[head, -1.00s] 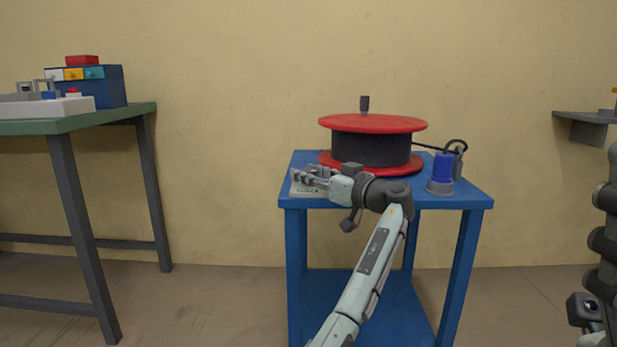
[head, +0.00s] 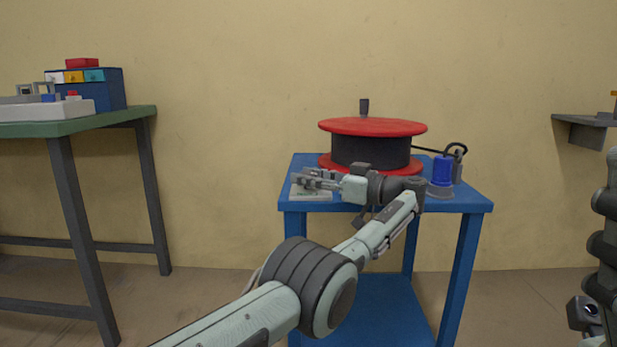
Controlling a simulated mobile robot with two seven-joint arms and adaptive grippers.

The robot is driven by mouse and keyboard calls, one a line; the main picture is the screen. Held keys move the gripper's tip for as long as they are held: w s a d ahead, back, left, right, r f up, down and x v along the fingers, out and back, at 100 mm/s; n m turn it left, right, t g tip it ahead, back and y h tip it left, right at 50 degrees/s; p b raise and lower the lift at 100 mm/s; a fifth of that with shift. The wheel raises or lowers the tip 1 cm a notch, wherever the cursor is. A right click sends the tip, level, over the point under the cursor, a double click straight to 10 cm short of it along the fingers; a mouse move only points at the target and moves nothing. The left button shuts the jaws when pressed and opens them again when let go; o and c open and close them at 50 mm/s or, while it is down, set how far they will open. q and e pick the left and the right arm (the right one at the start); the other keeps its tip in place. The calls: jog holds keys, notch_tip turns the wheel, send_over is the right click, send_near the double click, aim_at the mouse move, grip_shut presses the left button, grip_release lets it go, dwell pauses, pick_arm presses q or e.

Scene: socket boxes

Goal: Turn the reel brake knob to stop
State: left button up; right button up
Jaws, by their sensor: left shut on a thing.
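The cable reel (head: 371,151) stands on the blue table, with red flanges and a dark drum. My left gripper (head: 306,180) is at the table's front left corner, pointing left, and is shut on the brake knob, which its fingers mostly hide. A pale plate (head: 313,196) with small lettering, too small to read, lies under the fingers. My right arm shows at the right edge, but I cannot make out its fingers.
A blue cylinder on a grey base (head: 441,175) stands on the table (head: 467,203), right of the reel, near a black cable (head: 452,149). A green-topped bench (head: 128,114) with boxes is at the left. A grey shelf (head: 588,120) is at the right.

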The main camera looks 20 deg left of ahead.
aim_at(310, 173)
pick_arm(q)
jog(key=shift+d, duration=0.2)
jog(key=o, duration=1.1)
jog(key=shift+w, duration=0.1)
jog(key=shift+o, duration=0.3)
jog(key=shift+a, duration=0.1)
notch_tip(310, 173, up, 10)
